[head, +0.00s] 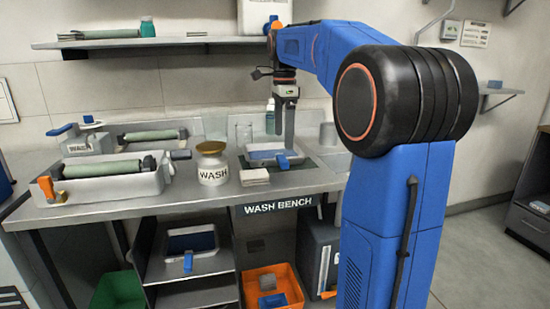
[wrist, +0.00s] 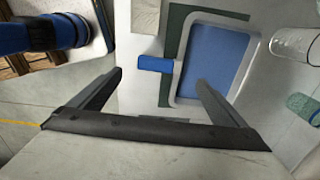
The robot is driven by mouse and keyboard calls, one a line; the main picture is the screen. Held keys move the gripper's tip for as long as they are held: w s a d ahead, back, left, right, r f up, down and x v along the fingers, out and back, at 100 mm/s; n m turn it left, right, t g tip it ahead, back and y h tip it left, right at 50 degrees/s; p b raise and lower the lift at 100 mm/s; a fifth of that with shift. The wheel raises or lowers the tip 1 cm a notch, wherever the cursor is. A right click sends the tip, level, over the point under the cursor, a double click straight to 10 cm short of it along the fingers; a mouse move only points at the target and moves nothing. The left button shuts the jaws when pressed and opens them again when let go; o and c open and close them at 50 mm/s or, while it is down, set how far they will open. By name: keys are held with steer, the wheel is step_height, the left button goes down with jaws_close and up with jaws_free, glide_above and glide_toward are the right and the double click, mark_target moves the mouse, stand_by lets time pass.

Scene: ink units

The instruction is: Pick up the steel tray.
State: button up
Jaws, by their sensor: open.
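A shallow tray with a pale metallic rim (head: 249,157), blue inside and with a blue handle, lies on the bench under my arm. It also shows in the wrist view (wrist: 178,84), right of centre, with its handle pointing left. My gripper (wrist: 159,77) is open and empty. Its fingers point down towards the tray, and its right fingertip shows near the rim's lower left. A second similar tray (head: 205,254) sits on the shelf below the bench.
A jar marked WASH (head: 213,168) and a pale stack (head: 254,177) stand left of the bench tray. Clear glassware (wrist: 292,45) and a green-capped bottle stand close by. A roller in a trough (head: 110,180) lies further left. An orange bin (head: 284,277) stands below.

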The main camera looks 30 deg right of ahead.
mark_target(282, 157)
steer(key=shift+w+a+f, duration=0.1)
steer(key=shift+f, duration=2.1)
steer(key=shift+a+f, duration=0.1)
steer(key=shift+f, duration=2.05)
steer(key=c, duration=1.1)
steer(key=shift+r, duration=0.1)
